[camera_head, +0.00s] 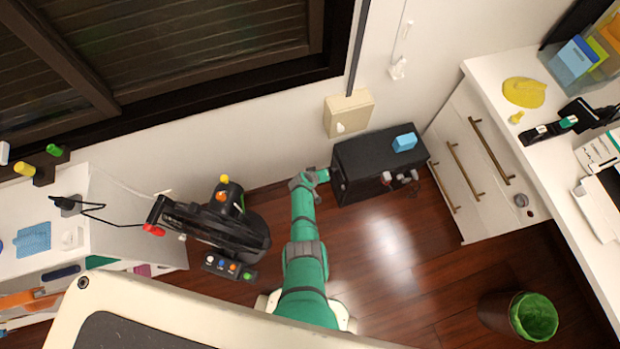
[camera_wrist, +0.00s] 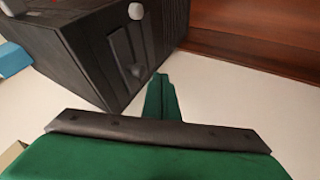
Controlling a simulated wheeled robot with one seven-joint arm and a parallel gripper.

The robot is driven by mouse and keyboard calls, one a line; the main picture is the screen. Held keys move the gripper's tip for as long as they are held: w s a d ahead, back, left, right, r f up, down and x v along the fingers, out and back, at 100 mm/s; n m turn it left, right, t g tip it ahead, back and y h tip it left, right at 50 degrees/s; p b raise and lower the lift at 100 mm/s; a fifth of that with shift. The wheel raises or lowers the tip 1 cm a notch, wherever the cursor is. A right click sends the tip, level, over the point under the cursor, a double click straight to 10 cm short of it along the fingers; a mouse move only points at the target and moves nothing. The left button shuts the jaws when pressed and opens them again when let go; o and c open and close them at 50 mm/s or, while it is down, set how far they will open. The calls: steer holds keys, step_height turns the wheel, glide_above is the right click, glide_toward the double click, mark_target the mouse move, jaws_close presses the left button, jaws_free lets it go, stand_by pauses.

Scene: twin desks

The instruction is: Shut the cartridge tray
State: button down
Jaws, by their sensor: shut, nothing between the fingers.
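A black box-shaped machine (camera_head: 375,163) stands on the floor against the white wall. Its end face, seen close in the wrist view (camera_wrist: 75,55), carries a narrow dark upright panel (camera_wrist: 126,60) and a round pale knob (camera_wrist: 136,11). This panel looks like the cartridge tray's front; I cannot tell whether it stands out from the face. My gripper (camera_head: 325,175) is at the machine's left end. Its green fingers (camera_wrist: 160,88) are shut and empty, with tips close beside the panel's lower edge. I cannot tell if they touch.
A blue block (camera_head: 404,142) lies on the machine's top. A cream wall box (camera_head: 349,113) hangs above it. White drawers (camera_head: 470,165) stand to the right and a black exercise-type machine (camera_head: 215,225) to the left. A green-lined bin (camera_head: 533,317) stands on open wooden floor.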

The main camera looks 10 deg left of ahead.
steer(key=a+v, duration=0.1)
steer(key=v, duration=1)
steer(key=shift+s+f, duration=0.15)
steer(key=shift+f, duration=0.15)
steer(key=shift+a, duration=0.1)
steer(key=s+d+r+m+t+y, duration=0.15)
steer(key=s+r, duration=0.25)
steer(key=s, duration=0.6)
steer(key=s+d+r+t+y, duration=0.15)
steer(key=s+r, duration=0.25)
steer(key=s, duration=0.6)
steer(key=s+d+r+m+t, duration=0.1)
steer(key=s+r, duration=0.3)
steer(key=r, duration=0.7)
steer(key=s+d+r+m+t, duration=0.1)
steer(key=s+r, duration=0.4)
steer(key=r, duration=0.6)
steer(key=s+d+r+m+t, duration=0.1)
steer(key=s+d+r+t, duration=0.2)
steer(key=r, duration=0.8)
steer(key=shift+s+d, duration=0.85)
steer(key=shift+d, duration=0.2)
steer(key=shift+r, duration=0.15)
